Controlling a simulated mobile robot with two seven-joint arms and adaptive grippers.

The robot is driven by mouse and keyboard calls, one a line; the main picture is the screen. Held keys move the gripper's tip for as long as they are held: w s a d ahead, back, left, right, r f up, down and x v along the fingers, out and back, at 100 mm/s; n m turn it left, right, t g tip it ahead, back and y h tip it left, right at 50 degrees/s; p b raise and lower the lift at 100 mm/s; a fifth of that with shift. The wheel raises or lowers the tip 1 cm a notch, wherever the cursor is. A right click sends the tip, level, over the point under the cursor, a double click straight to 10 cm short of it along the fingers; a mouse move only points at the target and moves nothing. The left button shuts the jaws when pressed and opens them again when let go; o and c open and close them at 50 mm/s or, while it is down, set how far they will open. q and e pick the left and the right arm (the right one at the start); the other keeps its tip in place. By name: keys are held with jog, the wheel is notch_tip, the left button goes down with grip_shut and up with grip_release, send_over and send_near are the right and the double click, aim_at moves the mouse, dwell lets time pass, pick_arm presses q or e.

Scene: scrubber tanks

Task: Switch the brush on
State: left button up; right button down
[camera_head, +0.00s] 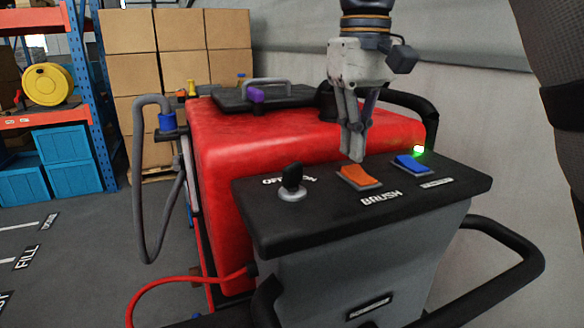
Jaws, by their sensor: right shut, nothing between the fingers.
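The brush switch is an orange rocker (358,176) on the black control panel (300,222), with the label BRUSH in front of it. My right gripper (357,155) points down with its fingers shut and empty. Its tips are at the back edge of the orange rocker; I cannot tell whether they touch it. A blue rocker (411,163) sits to the right, with a green lit lamp (419,149) behind it. A black key switch (292,178) marked OFF and ON stands at the left. My left gripper is not in view.
The red scrubber tank (240,150) rises behind the panel. Black handle bars (520,260) curve around the panel's right side. A grey hose (139,190) hangs at the left. Blue shelving (85,90) and stacked cartons (180,45) stand behind. The floor at left is clear.

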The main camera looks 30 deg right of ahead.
aim_at(353, 168)
jog(key=shift+f, duration=1.1)
dwell(0.4)
jog(key=shift+r, duration=3.5)
